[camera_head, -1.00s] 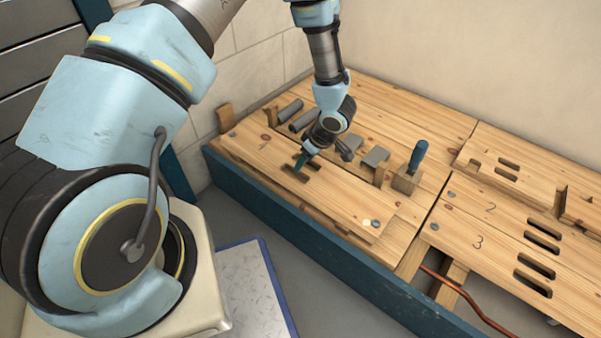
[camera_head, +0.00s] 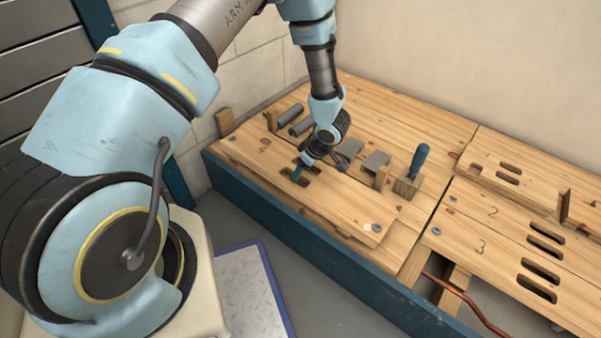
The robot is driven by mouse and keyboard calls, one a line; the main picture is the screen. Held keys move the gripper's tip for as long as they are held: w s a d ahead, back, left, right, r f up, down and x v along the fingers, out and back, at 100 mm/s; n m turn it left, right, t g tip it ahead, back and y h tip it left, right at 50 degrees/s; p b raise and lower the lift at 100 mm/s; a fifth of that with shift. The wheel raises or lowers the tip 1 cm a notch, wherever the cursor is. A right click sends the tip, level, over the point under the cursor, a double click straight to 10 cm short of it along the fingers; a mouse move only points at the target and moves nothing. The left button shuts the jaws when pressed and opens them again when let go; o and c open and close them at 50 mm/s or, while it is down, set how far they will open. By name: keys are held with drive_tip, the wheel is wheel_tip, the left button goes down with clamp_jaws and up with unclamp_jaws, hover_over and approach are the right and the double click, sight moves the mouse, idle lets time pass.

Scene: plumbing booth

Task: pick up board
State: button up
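The board (camera_head: 335,203) is a long flat wooden plank with slots near its middle. It lies at the left front of the wooden deck, along the blue front side. My gripper (camera_head: 298,172) points down at the slots from above and behind. Its teal fingertips are at or in the slot area. The wrist hides part of the slots, and I cannot tell how deep the fingertips reach or whether they grip the board.
More slotted boards (camera_head: 500,240) lie at right. A copper pipe (camera_head: 468,302) shows in the front opening. A blue-edged panel (camera_head: 246,292) lies below.

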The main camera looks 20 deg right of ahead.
drive_tip(key=shift+c, duration=0.3)
clamp_jaws()
idle(0.3)
idle(0.9)
